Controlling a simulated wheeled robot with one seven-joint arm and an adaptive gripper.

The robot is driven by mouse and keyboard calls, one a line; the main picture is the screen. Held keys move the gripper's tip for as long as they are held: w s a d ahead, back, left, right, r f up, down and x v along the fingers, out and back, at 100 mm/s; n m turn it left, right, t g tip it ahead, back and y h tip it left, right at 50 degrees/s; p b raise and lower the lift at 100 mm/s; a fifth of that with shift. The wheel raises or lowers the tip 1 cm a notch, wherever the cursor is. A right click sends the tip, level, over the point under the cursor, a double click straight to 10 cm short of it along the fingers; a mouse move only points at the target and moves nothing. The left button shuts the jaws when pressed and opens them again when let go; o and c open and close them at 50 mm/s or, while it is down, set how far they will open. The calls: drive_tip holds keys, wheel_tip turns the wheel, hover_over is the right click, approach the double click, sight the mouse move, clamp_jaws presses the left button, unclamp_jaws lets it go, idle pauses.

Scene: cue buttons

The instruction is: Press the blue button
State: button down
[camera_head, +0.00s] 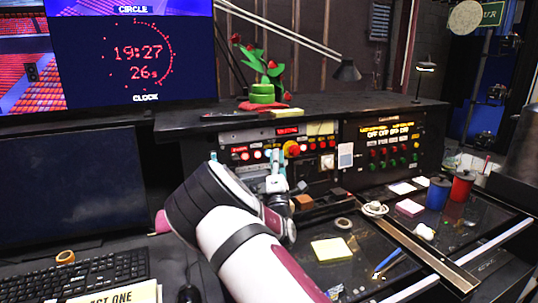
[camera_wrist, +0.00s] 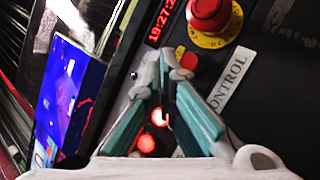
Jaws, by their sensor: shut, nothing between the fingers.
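My gripper (camera_head: 275,158) is in front of the control panel (camera_head: 237,136), with its teal fingers towards it. In the wrist view the fingertips (camera_wrist: 164,72) are close together, with nothing seen between them. They are over the panel face, beside a small red button (camera_wrist: 188,60). I cannot tell whether they touch the panel. No blue button can be made out in either view. My gripper and arm hide part of the panel.
A red emergency knob on a yellow base (camera_wrist: 212,38) is close to the fingertips. Lit red buttons (camera_wrist: 159,118) show between the fingers. A second panel with red and green buttons (camera_head: 388,158) stands to the right. A plant (camera_head: 262,80) stands above.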

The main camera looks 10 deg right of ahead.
drive_tip(key=shift+w+a, duration=0.1)
drive_tip(key=shift+w, duration=0.25)
drive_tip(key=shift+w+f+b, duration=0.1)
drive_tip(key=shift+w+b, duration=0.2)
drive_tip(key=shift+b, duration=0.25)
idle(0.4)
drive_tip(key=shift+w+a, duration=0.25)
idle(0.7)
drive_tip(key=shift+s+f, duration=0.1)
drive_tip(key=shift+s, duration=0.05)
drive_tip(key=shift+s+d, duration=0.15)
drive_tip(key=shift+s, duration=0.45)
drive_tip(key=shift+s+d+p, duration=0.1)
drive_tip(key=shift+p, duration=0.25)
